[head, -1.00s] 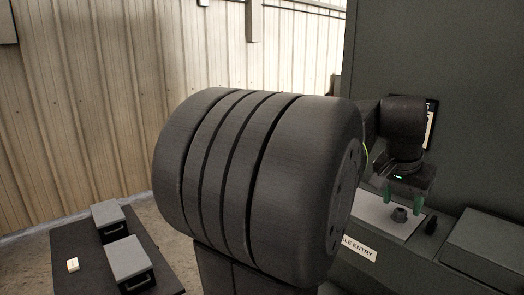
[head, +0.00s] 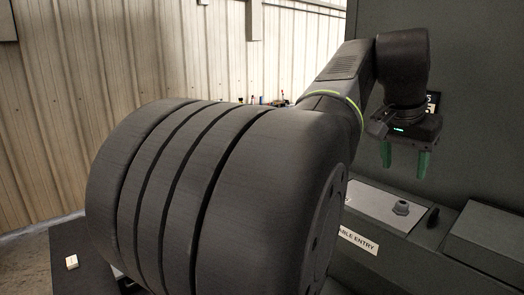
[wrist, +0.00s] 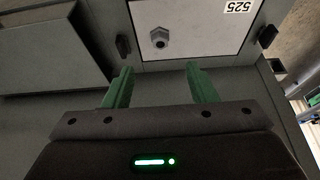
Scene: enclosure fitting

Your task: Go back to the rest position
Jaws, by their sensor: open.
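My gripper (head: 405,161) has two green fingers pointing down, apart, with nothing between them. It hangs above the cable entry panel in the head view. In the wrist view my gripper (wrist: 157,84) is also open and empty. A grey cable gland (head: 401,207) stands on the light plate (head: 375,203), below the gripper and apart from it. The gland (wrist: 160,38) also shows on the plate (wrist: 205,40) in the wrist view, beyond the fingertips. My own arm hides much of the middle of the head view.
A "CABLE ENTRY" label (head: 357,240) is on the panel front. A grey box (head: 487,240) stands at right, and a tall dark cabinet wall (head: 480,110) rises behind. A dark table (head: 70,245) at lower left holds a small pale block (head: 72,262). Black clamps flank the plate.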

